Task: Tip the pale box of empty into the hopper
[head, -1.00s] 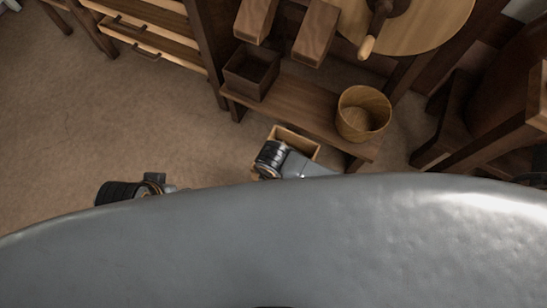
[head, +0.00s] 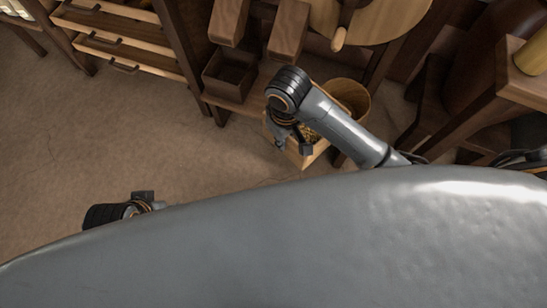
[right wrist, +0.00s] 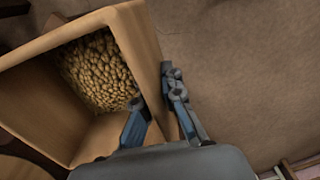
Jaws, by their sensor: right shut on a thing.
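The pale wooden box (head: 318,152) is beside the low shelf in the head view, partly hidden by my right arm. In the right wrist view the box (right wrist: 146,45) is tilted, with golden-brown grain (right wrist: 100,72) gathered at one end, so it is not empty. My right gripper (head: 294,146) is shut on one side wall of the box, one finger inside and one outside in the right wrist view. My left gripper (head: 143,198) is at lower left, mostly hidden by my body; its fingers are unclear. I cannot tell which thing is the hopper.
A dark square box (head: 228,76) and a round wooden tub (head: 358,97) stand on the low shelf. Above are two wooden blocks (head: 288,30) and a round pale disc (head: 402,22) with a handle. Drawers (head: 120,45) stand at upper left. The floor at left (head: 130,120) is clear.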

